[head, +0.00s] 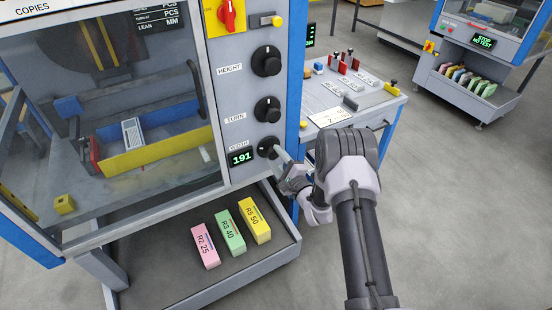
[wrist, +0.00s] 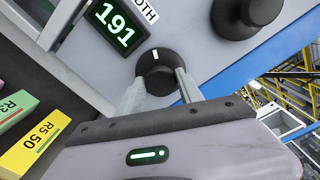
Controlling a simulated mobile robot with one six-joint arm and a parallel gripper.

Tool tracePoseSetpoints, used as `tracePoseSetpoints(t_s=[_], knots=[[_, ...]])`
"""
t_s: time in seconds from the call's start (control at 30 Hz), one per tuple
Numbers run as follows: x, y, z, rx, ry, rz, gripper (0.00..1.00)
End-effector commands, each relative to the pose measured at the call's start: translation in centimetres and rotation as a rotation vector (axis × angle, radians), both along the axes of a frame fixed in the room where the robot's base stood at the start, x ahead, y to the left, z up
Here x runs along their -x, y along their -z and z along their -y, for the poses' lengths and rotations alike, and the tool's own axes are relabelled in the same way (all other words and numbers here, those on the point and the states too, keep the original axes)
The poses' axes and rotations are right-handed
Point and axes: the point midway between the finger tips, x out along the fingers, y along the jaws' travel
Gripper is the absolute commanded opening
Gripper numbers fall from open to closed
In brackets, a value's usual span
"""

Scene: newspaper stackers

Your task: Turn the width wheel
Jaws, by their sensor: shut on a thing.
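The width wheel is a small black knob with a white mark (head: 267,147), low on the stacker's grey panel. It also shows in the wrist view (wrist: 157,70), where its white mark points up. My gripper (head: 277,150) has its two pale fingers on either side of the knob, shut on it. In the wrist view the fingers (wrist: 158,88) reach the knob's near side and partly hide it. The green display (head: 241,157) beside the wheel reads 191.
Above the wheel are the black TURN knob (head: 267,109) and HEIGHT knob (head: 267,61). Below, a tray (head: 185,298) holds a pink block (head: 205,246), a green block (head: 230,232) and a yellow block (head: 255,220). A side console (head: 345,105) stands right of the blue post.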

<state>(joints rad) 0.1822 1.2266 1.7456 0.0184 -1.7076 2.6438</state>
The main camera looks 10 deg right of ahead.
Motion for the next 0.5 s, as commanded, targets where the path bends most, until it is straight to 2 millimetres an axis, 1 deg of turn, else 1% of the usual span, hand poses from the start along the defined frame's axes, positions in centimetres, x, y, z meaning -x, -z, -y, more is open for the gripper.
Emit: tracePoseSetpoints(t_s=[0.2,0.5], knots=[[0.06,0.13,0.05,-0.042,0.002,-0.017,0.03],[0.07,0.13,0.06,-0.052,0.002,-0.02,0.03]])
